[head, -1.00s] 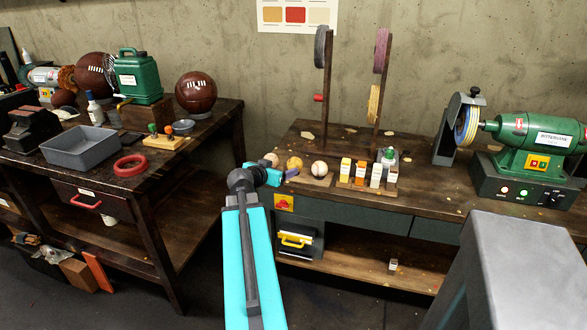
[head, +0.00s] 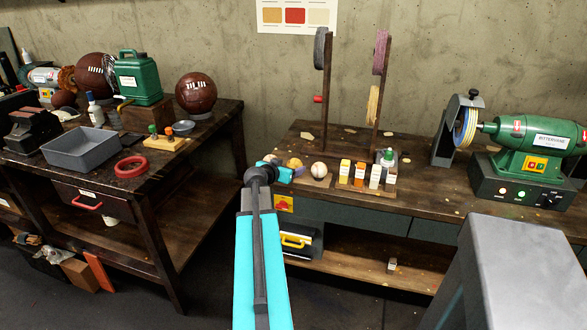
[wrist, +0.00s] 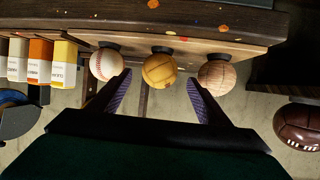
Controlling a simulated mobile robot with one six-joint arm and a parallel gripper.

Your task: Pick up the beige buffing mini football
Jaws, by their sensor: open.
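A pale beige ball with a mottled surface (wrist: 217,76), which looks like the beige mini football, is at the right of a row of three in the wrist view. A yellow-tan ball (wrist: 159,70) is in the middle and a white baseball with red stitching (wrist: 106,64) at the left. In the head view the beige ball (head: 270,158) is at the left end, partly hidden. My gripper (wrist: 158,78) is open and empty. Its fingers point at the row, with the yellow-tan ball showing between them and the beige ball just beyond the right finger.
Upright wheel stands (head: 325,90) rise behind the balls. A green grinder (head: 530,145) is at the bench's right. The left table holds a grey tray (head: 98,155) and large brown balls.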

